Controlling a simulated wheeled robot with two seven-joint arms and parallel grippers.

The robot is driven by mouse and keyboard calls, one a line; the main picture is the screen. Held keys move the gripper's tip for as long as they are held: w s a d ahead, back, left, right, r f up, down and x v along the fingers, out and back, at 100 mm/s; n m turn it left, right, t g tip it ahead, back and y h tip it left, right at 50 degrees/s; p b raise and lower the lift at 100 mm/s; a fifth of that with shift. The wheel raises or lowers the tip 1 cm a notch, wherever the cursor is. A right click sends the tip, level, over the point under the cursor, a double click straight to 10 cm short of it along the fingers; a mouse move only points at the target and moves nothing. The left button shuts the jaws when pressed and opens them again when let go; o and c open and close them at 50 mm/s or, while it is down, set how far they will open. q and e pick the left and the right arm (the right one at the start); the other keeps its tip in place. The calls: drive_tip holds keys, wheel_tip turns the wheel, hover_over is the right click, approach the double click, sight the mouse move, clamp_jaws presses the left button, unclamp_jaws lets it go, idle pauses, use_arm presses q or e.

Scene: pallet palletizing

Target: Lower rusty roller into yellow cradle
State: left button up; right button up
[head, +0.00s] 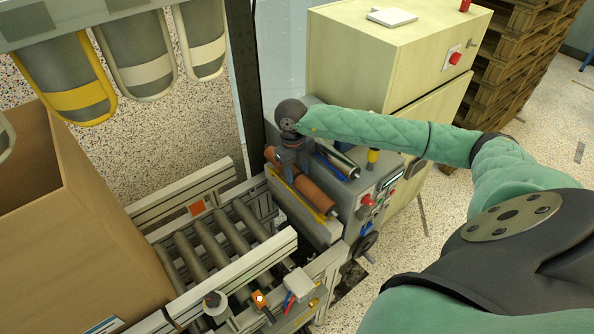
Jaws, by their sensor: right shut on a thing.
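The rusty roller (317,194) is a brown-orange cylinder lying slantwise over the grey machine beside the conveyor. My right gripper (294,163) reaches down from above and is shut on the rusty roller near its far part. The yellow cradle (305,196) shows as a yellow strip along the roller's lower left side; the roller hides most of it. I cannot tell whether the roller touches the cradle. My left gripper is not in view.
A roller conveyor (225,228) with metal side rails lies left of the machine. A large cardboard box (100,215) stands at left. A cream cabinet (385,60) stands behind the machine. A control panel (380,195) with knobs is on the machine's right side.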

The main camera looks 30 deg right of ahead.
drive_tip(key=shift+f+b, duration=1.05)
drive_tip(key=shift+f, duration=0.1)
drive_tip(key=shift+s+a+f+b, duration=0.15)
drive_tip(key=shift+f+b, duration=0.2)
